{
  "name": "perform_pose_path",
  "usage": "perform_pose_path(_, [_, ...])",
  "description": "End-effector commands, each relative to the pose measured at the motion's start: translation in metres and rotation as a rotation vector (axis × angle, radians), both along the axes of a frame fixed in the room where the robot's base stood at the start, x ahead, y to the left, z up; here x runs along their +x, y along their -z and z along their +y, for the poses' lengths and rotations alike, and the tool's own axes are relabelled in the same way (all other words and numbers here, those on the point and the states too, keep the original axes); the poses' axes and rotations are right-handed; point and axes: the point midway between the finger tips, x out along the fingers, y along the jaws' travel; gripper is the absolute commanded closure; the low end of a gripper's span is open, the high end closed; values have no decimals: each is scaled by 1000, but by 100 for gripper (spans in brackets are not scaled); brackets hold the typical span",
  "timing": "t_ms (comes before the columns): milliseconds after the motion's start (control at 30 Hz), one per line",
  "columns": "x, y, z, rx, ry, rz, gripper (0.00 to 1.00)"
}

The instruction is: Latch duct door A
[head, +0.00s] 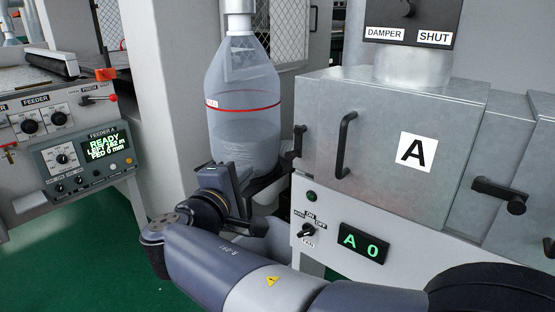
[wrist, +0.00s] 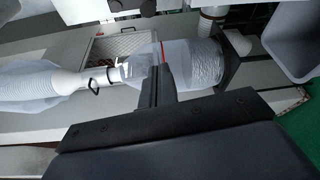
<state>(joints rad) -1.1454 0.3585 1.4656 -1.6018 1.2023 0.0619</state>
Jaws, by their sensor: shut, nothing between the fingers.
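Duct door A is the grey metal panel (head: 385,140) with a white "A" label, in the middle right of the head view. It has a black upright bar handle (head: 346,145) and looks flush with its housing. A black lever fitting (head: 299,142) sits at its left edge. Another black lever (head: 499,192) sticks out to the right of the panel; I cannot tell which one latches this door. My gripper (head: 278,172) is left of and below the door's left edge, in front of the clear plastic bag. In the wrist view my gripper (wrist: 157,85) is shut and empty.
The clear bag (head: 243,110) with a red band hangs close behind my gripper. A fan switch (head: 307,231) and the display "A 0" (head: 363,243) are below the door. The damper box (head: 408,25) reads "SHUT". The feeder console (head: 85,160) stands at left; green floor lies between.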

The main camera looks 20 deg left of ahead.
Motion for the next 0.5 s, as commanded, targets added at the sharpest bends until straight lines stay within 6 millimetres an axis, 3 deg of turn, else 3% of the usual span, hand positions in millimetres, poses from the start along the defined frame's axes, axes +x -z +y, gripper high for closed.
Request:
perform_pose_path(267, [17,2,-2,0,4,1,100])
perform_pose_path(500, [66,5,-6,0,6,2,100])
